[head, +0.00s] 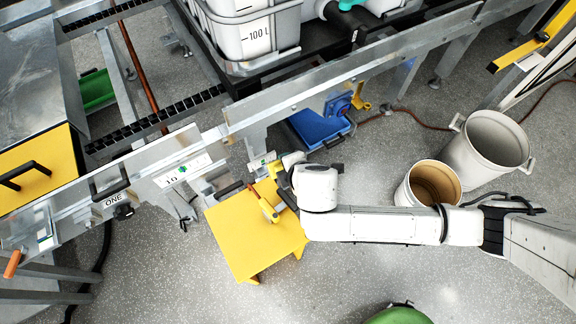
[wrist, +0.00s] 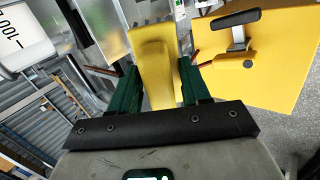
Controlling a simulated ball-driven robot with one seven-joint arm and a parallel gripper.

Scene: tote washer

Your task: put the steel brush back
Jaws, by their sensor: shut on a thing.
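In the wrist view my gripper (wrist: 161,82) has two green fingers shut on a yellow tool (wrist: 154,62). It stands up between the fingers, and I see no bristles, so I cannot tell if it is the steel brush. To its right a tool with a black handle and silver stem (wrist: 238,38) lies on a yellow step stool (wrist: 285,65). In the head view the yellow step stool (head: 245,240) stands on the floor, with my wrist over its far right edge. My fingers are mostly hidden there.
A metal rail with a label runs behind the step stool. A blue box (head: 318,128) lies under the frame. A green object (head: 398,316) is at the bottom edge. Floor left of it is clear.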

